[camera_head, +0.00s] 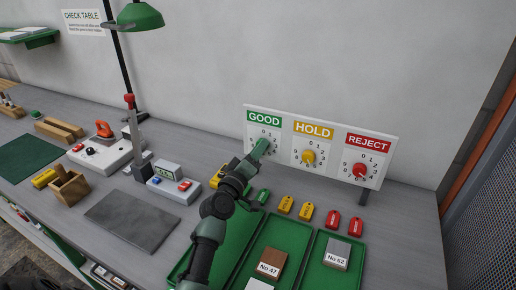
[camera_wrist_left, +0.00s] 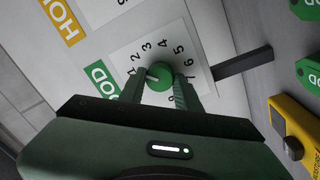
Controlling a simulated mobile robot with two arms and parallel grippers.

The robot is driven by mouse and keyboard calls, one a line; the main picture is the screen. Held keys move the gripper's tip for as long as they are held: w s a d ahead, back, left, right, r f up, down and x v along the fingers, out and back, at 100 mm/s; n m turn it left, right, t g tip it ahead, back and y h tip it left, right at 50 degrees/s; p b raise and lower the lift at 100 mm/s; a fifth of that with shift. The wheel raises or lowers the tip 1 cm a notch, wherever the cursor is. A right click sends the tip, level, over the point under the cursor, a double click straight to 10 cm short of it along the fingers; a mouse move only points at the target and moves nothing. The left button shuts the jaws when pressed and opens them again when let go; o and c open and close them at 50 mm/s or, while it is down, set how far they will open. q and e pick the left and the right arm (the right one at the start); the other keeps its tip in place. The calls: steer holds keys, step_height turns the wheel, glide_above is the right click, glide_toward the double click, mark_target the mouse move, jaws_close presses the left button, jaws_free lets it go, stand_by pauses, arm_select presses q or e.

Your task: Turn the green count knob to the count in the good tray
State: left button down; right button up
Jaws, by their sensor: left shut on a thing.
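The green count knob (camera_wrist_left: 160,77) sits on the numbered dial under the green GOOD label (camera_head: 264,117). My left gripper (camera_head: 258,152) is at that dial, and in the left wrist view its fingers (camera_wrist_left: 160,88) are shut on the knob from both sides. A white pointer mark shows on the knob's left side in that view, towards the low numbers; the exact number is unclear. The left-most green tray (camera_head: 236,244), in line with GOOD, is partly covered by my left arm; I cannot count its contents. My right gripper is not in view.
The yellow HOLD knob (camera_head: 308,157) and red REJECT knob (camera_head: 360,170) are beside it on the white board. Green, yellow and red tags lie in front. The middle tray (camera_head: 245,275) holds a brown block; the right tray (camera_head: 316,262) holds a grey block.

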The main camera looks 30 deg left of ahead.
arm_select(q)
steer(key=shift+n+y+p, duration=0.7)
steer(key=shift+n+p, duration=0.9)
steer(key=shift+n, duration=3.5)
steer(key=c, duration=1)
jaws_free()
steer(key=s+b, duration=0.1)
steer(key=s, duration=0.6)
steer(key=shift+s+d+f, duration=0.35)
steer(key=shift+d, duration=0.1)
